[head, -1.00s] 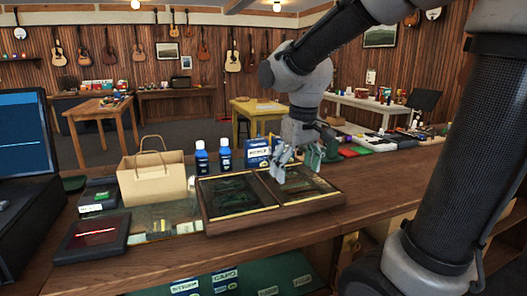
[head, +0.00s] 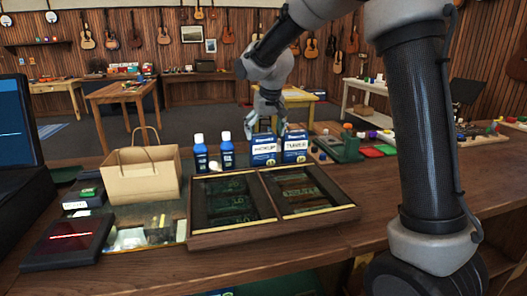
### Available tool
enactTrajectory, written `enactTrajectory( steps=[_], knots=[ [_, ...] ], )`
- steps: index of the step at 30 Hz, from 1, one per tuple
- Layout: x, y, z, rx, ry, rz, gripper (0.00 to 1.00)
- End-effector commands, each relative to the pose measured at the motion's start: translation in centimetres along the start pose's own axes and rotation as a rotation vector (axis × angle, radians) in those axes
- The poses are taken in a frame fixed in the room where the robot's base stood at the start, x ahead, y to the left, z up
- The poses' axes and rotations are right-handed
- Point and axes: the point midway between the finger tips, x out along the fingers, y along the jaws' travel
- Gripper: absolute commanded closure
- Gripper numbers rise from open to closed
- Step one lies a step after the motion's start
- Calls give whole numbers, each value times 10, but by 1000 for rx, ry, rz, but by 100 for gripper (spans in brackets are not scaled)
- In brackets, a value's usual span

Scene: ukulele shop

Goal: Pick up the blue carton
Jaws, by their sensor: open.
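Two blue cartons with white label panels stand upright side by side on the counter behind the display case. The left carton (head: 264,151) has a label I cannot read for sure. The right carton (head: 295,147) has a label that seems to read "TUNER". My gripper (head: 266,131) is open and points down at the top of the left carton, with a finger showing near each side of it. I cannot tell whether the fingers are over the carton or behind it, or whether they touch it.
Two blue bottles with white caps (head: 200,156) (head: 226,152) stand just left of the cartons. A brown paper bag (head: 140,180) is further left. The framed glass display case (head: 225,241) lies in front. A green stand (head: 340,148) is to the right.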

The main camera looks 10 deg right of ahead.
Motion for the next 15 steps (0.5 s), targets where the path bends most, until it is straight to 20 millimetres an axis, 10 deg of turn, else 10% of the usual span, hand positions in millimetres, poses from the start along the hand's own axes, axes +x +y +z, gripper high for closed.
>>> enactTrajectory(
  steps=[15],
  knots=[
    [36, -1, 1, -1, -1, 0, 15]
  ],
)
